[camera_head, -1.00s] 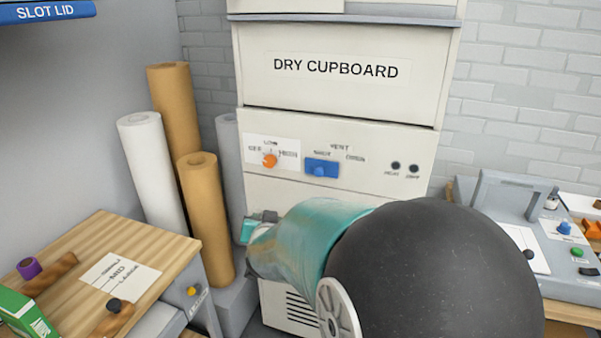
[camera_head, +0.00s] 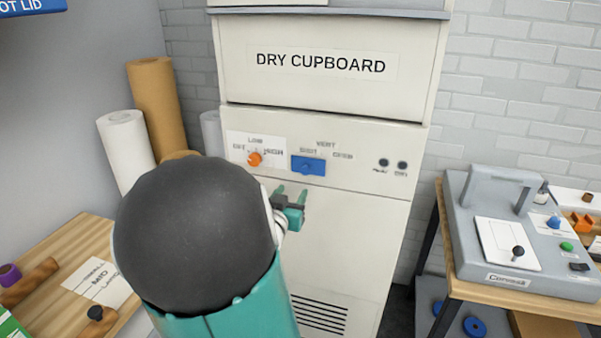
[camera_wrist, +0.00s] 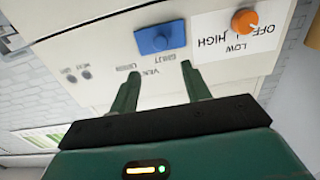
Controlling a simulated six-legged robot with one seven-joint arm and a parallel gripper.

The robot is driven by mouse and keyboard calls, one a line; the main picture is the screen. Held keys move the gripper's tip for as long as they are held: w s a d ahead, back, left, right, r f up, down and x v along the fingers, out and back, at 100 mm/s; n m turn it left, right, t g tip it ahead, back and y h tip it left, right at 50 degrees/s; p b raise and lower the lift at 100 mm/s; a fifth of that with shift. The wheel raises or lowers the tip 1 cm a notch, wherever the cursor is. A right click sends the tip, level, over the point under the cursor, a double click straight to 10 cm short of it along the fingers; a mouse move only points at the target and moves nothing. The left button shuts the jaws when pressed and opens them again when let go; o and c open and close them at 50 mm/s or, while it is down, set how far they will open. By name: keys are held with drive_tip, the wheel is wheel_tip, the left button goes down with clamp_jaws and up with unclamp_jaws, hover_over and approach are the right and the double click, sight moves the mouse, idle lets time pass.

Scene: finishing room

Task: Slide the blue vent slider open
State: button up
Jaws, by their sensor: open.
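The blue vent slider (camera_head: 308,165) sits on the front panel of the dry cupboard (camera_head: 320,140), at the left end under the shut label, with the open label to its right. In the wrist view the blue slider (camera_wrist: 160,38) appears upside down, just beyond the fingertips. My gripper (camera_head: 290,193) is open and empty, just below the slider in the head view. Its two green fingers also show in the wrist view (camera_wrist: 157,75), spread apart. They look apart from the slider, though the exact gap is hard to judge.
An orange knob (camera_head: 255,159) is left of the slider, and two small dark buttons (camera_head: 392,164) are to its right. A bench with a grey machine (camera_head: 510,235) stands right. Paper rolls (camera_head: 125,145) and a wooden table (camera_head: 60,255) are left.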

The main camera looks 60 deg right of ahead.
sight(305, 171)
drive_tip(key=d, duration=0.3)
drive_tip(key=w+d, duration=0.1)
drive_tip(key=d, duration=0.7)
drive_tip(key=shift+w+d, duration=0.25)
drive_tip(key=shift+w, duration=0.15)
